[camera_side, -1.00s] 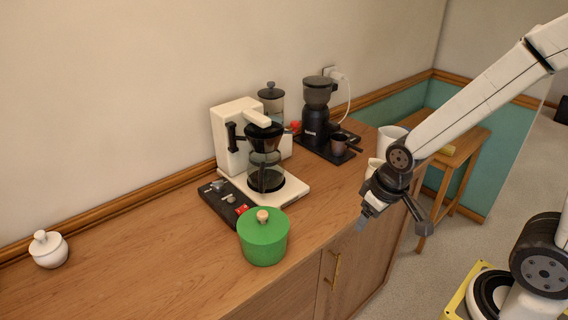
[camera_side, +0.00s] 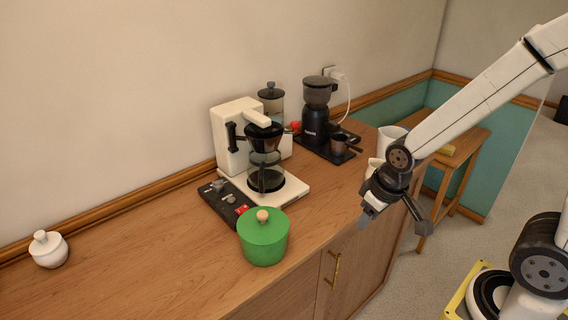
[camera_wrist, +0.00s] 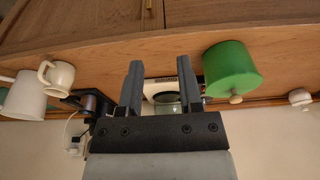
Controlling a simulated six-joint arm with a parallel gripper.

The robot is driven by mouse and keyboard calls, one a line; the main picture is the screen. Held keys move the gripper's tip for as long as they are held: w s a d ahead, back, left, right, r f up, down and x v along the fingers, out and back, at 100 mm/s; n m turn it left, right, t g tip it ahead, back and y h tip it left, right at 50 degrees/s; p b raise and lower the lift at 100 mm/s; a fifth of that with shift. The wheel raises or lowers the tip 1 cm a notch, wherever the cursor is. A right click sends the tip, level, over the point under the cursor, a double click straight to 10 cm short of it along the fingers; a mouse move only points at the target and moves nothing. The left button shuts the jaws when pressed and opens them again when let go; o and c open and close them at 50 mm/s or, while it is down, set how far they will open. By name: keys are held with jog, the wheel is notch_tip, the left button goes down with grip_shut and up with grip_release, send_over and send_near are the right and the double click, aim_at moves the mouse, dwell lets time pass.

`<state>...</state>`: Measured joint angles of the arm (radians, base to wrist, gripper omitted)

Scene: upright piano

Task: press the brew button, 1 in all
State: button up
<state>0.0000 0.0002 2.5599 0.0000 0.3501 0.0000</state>
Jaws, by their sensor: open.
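A white coffee maker (camera_side: 234,150) with a glass carafe (camera_side: 266,172) stands on the wooden counter. A dark control panel (camera_side: 222,200) lies in front of it, with grey knobs and a red button (camera_side: 242,210) at its near end. No label on the button can be read. My gripper (camera_side: 368,216) hangs in the air beyond the counter's front edge, to the right of the panel and apart from it. In the wrist view my gripper (camera_wrist: 161,80) is open and empty, with part of the coffee maker (camera_wrist: 163,92) between its fingers. The button is not visible there.
A green lidded pot (camera_side: 264,238) stands right beside the panel's near end; it also shows in the wrist view (camera_wrist: 230,70). A black coffee grinder (camera_side: 317,112), white mugs (camera_side: 389,138) and a white sugar bowl (camera_side: 48,250) stand on the counter.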

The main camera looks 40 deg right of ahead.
grip_shut()
dwell(1.4)
